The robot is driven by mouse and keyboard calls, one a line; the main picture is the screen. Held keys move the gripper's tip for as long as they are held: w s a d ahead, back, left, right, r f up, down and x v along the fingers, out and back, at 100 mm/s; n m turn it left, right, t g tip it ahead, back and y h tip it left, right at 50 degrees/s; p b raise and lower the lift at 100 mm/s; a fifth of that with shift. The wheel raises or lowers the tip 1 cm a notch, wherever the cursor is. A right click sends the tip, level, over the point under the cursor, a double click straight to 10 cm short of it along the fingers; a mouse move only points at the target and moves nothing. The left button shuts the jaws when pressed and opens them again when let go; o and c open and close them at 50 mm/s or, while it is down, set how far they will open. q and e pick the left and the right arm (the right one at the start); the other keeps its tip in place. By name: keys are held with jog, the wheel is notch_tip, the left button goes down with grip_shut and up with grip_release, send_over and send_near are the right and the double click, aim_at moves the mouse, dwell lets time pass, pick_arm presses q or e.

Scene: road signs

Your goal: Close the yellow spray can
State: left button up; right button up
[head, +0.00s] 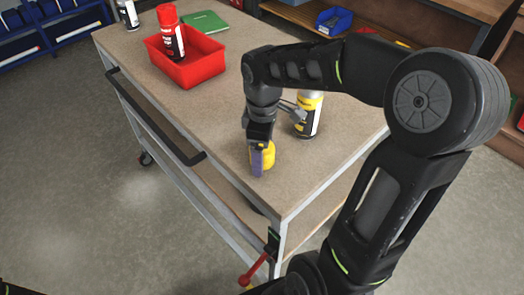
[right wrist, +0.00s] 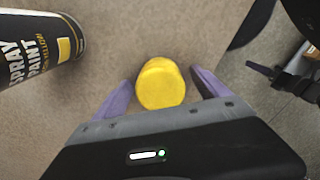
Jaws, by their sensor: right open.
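The yellow spray can (head: 309,115) stands upright on the cart's top, partly behind my right wrist. Its black label also shows at the upper left of the right wrist view (right wrist: 30,50). A yellow cap (right wrist: 160,84) is apart from the can on the table, nearer the front edge; it shows in the head view too (head: 269,156). My right gripper (right wrist: 161,88) is open, pointing down, with one purple finger on each side of the cap. I cannot tell whether the fingers touch it. My left gripper is out of view.
A red bin (head: 186,62) holding a red spray can (head: 169,32) stands at the far left of the cart. The tabletop (head: 205,120) left of my gripper is clear.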

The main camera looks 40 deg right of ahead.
jog(key=shift+c, duration=0.3)
jog(key=c, duration=1.3)
jog(key=shift+r, duration=0.1)
notch_tip(320, 180, up, 10)
jog(key=shift+f+b, duration=0.1)
jog(key=shift+b, duration=0.4)
